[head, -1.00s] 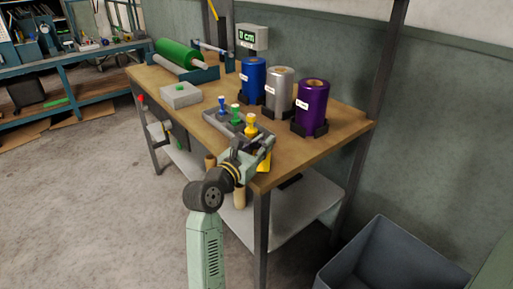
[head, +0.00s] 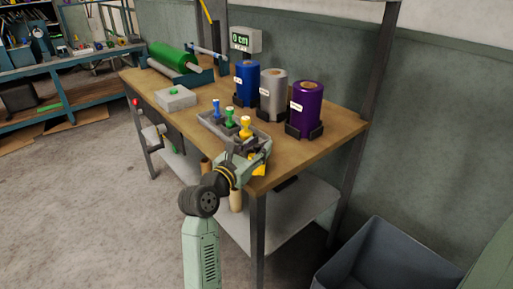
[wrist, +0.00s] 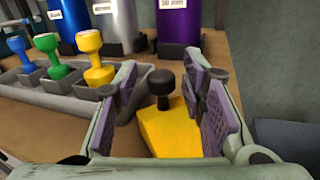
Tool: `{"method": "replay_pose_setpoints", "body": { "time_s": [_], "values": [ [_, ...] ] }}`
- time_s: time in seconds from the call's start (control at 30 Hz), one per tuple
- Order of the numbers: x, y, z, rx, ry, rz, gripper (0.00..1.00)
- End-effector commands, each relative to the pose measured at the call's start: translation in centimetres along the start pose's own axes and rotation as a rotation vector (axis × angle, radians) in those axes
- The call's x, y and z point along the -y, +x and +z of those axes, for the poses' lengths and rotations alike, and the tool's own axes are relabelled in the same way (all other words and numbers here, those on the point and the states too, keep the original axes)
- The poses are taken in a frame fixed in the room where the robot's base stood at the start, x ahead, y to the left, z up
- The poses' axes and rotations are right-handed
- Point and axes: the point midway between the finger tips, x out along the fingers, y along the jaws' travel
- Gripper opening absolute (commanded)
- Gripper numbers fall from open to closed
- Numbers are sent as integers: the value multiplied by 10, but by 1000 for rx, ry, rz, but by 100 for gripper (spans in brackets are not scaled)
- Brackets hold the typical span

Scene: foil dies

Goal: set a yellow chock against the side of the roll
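A yellow chock (wrist: 172,130) with a black knob (wrist: 162,88) lies on the near right corner of the bench. In the head view only a bit of the chock (head: 258,169) shows below my gripper (head: 257,150). In the wrist view my gripper (wrist: 165,100) is open, with one finger on each side of the chock and gaps beside the knob. A green roll (head: 172,56) lies on its side in a blue stand at the bench's far end. Blue (head: 247,83), silver (head: 273,88) and purple (head: 306,106) rolls stand upright in dark holders.
A grey tray (head: 208,124) holding blue, green and yellow stamp-like handles stands just left of my gripper. A pale box with a green button (head: 175,97) is farther back. A display (head: 245,39) reads "0 cm". A grey bin (head: 375,255) stands right of the bench.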

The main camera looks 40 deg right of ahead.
Motion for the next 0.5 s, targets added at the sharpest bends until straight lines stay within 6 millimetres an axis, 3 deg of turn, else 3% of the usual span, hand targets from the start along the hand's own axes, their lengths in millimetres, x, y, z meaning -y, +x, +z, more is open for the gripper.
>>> {"method": "replay_pose_setpoints", "body": {
  "time_s": [0.17,0.5],
  "values": [
    [-1,-15,1,1,1,3,37],
    [-1,-87,0,2,1,4,37]
  ]
}}
